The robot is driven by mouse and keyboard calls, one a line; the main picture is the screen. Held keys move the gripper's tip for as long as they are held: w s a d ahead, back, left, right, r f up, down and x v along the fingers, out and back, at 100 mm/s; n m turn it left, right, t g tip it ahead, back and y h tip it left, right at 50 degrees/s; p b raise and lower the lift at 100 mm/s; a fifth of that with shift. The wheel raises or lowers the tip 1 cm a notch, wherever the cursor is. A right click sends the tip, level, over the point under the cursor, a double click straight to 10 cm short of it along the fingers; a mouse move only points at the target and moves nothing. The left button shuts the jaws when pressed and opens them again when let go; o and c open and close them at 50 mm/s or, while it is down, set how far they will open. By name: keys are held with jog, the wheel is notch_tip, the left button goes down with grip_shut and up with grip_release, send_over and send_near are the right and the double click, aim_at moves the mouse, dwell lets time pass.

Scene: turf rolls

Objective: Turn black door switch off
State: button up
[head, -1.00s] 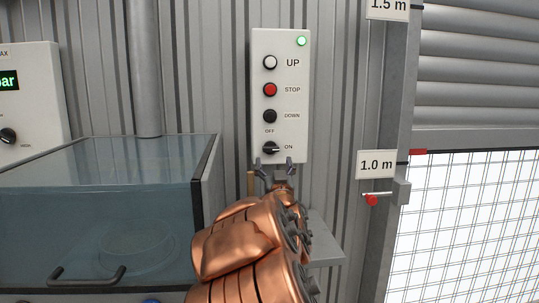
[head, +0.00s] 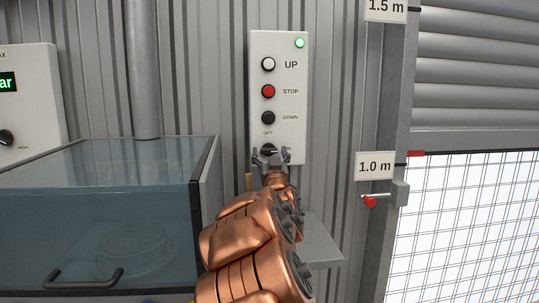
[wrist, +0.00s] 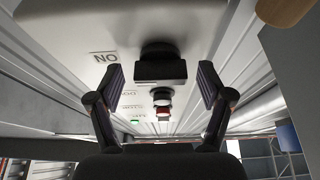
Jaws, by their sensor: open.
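The black door switch (head: 268,149) is a rotary knob at the bottom of the light control panel (head: 278,80). OFF is printed above it; in the earlier head view the knob points toward ON at the right. In the wrist view the switch (wrist: 161,66) shows as a black block just ahead of and between the fingers, close to ON. My gripper (head: 271,157) is open in front of the switch and hides part of it. In the wrist view my gripper (wrist: 164,80) has a finger on each side, apart from the knob.
Above the switch are the black DOWN button (head: 268,118), red STOP button (head: 268,91) and white UP button (head: 268,64). A green lamp (head: 299,43) is lit. A glass-sided tank (head: 110,220) stands left; a grey shelf (head: 318,245) is below right.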

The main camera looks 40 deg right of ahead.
jog(key=shift+c, duration=0.4)
jog(key=c, duration=1.1)
jog(key=shift+n, duration=0.3)
jog(key=n+y+p, duration=0.1)
jog(key=n+p, duration=0.1)
jog(key=n, duration=0.1)
jog(key=n+t+y+p, duration=0.1)
jog(key=n+y+p, duration=0.1)
jog(key=n, duration=0.1)
jog(key=shift+s+d+r+t, duration=0.1)
jog(key=shift+d+r+t, duration=0.1)
jog(key=shift+t, duration=0.1)
jog(key=n+y+p, duration=0.1)
jog(key=n, duration=0.2)
jog(key=n+y+p, duration=0.2)
jog(key=n, duration=0.1)
jog(key=n+y+p, duration=0.1)
jog(key=n, duration=0.2)
jog(key=n+g+y+p, duration=0.1)
jog(key=n+p, duration=0.1)
jog(key=n, duration=0.1)
jog(key=shift+r, duration=0.15)
jog(key=shift+n+g+y+p, duration=0.55)
jog(key=shift+n+p, duration=0.5)
jog(key=shift+n, duration=0.85)
